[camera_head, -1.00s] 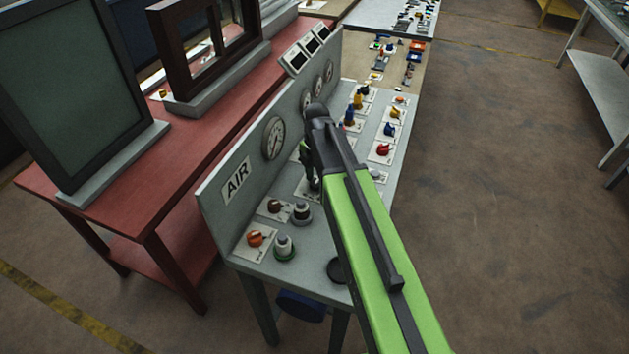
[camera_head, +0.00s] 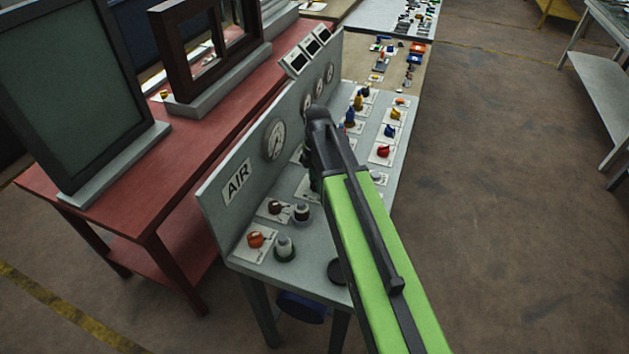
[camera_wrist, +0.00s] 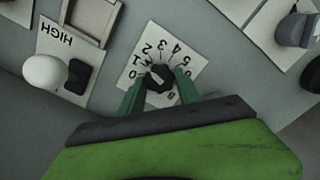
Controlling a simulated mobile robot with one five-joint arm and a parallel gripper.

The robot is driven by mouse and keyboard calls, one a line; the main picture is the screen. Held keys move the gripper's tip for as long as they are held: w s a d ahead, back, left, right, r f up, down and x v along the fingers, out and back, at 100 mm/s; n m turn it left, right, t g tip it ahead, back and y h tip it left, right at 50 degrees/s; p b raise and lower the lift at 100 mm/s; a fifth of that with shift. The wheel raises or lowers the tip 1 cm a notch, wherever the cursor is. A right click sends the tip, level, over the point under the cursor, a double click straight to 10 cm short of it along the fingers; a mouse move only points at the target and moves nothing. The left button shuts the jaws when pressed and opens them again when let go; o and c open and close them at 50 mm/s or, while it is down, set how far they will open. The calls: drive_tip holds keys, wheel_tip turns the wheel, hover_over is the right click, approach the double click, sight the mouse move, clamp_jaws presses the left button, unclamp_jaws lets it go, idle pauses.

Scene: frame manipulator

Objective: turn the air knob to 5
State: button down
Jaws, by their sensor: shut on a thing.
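The dark knob (camera_wrist: 160,80) sits on a white dial plate (camera_wrist: 188,58) marked with numbers, including 2, 3, 4 and 5, in the wrist view. My gripper (camera_wrist: 160,90) is shut on this knob, with one green finger on each side. A pale mark shows on the knob's top, but I cannot tell exactly which number it points to. In the head view my gripper (camera_head: 316,180) reaches down to the grey panel, and the arm hides the knob. The AIR sign (camera_head: 237,183) is on the panel's upright back.
A black block (camera_wrist: 77,77) and a white round-topped part (camera_wrist: 45,71) stand left of the dial, beside a HIGH label. A round gauge (camera_head: 274,140) is on the upright back. Open floor lies right.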

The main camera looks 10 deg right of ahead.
drive_tip(key=m, duration=0.5)
drive_tip(key=shift+w+m, duration=0.15)
drive_tip(key=shift+m, duration=0.15)
drive_tip(key=m, duration=0.5)
drive_tip(key=shift+m, duration=0.3)
drive_tip(key=m, duration=0.5)
drive_tip(key=shift+m, duration=2.3)
drive_tip(key=c, duration=0.8)
unclamp_jaws()
drive_tip(key=shift+c, duration=0.2)
